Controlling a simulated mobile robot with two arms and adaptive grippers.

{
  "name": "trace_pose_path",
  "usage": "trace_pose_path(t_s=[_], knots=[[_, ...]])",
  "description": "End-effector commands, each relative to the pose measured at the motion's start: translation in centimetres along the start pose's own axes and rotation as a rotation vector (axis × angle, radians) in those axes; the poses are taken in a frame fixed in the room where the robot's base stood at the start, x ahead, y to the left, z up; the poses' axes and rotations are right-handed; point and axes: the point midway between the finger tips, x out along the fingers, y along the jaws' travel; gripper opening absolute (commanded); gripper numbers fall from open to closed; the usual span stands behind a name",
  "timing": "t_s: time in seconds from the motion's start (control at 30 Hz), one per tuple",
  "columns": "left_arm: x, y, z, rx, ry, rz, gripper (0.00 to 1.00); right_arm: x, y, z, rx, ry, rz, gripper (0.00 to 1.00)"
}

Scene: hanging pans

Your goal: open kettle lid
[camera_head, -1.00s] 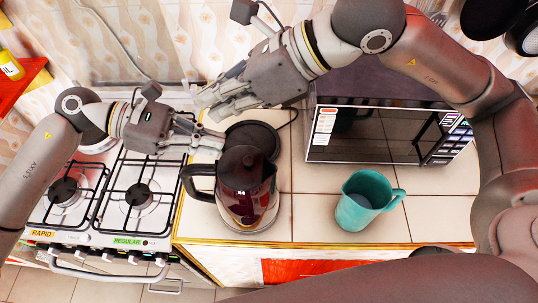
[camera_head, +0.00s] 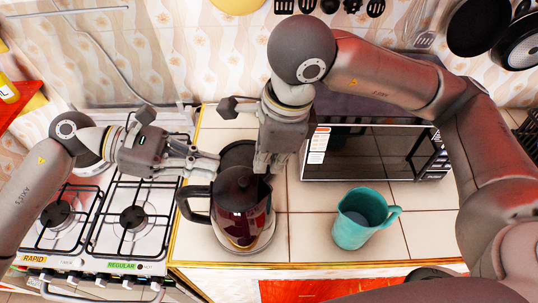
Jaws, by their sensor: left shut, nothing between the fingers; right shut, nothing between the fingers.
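The kettle (camera_head: 242,222) stands on the counter, dark red and see-through with a black handle at its left. My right gripper (camera_head: 268,168) is shut and empty and points down at the upper right of the lid. I cannot tell whether either touches the kettle.
A teal jug (camera_head: 352,232) stands to the right, in front of the microwave (camera_head: 368,155). The gas stove (camera_head: 152,190) is at the left. Bare tiles lie between kettle and jug.

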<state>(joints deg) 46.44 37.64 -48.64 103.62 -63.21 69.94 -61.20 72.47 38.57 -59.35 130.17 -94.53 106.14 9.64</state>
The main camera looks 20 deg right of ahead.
Motion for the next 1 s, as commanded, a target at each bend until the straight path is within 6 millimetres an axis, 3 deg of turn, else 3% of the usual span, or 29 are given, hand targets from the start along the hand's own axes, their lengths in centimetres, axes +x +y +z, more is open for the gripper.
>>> trace_pose_path(t_s=[0.2, 0.4, 0.8, 1.0], knots=[[0.0, 0.0, 0.0, 0.000, 0.000, 0.000, 0.00, 4.1, 0.1, 0.0, 0.002, 0.000, 0.003, 0.00], [0.0, 0.0, 0.0, 0.000, 0.000, 0.000, 0.00, 6.3, 0.0, 0.0, 0.001, -0.002, 0.001, 0.00], [0.0, 0.0, 0.0, 0.000, 0.000, 0.000, 0.00, 6.8, 0.0, 0.0, 0.001, -0.002, -0.001, 0.00], [0.0, 0.0, 0.0, 0.000, 0.000, 0.000, 0.00, 5.8, -0.1, 1.0, 0.001, -0.005, -0.002, 0.00]])
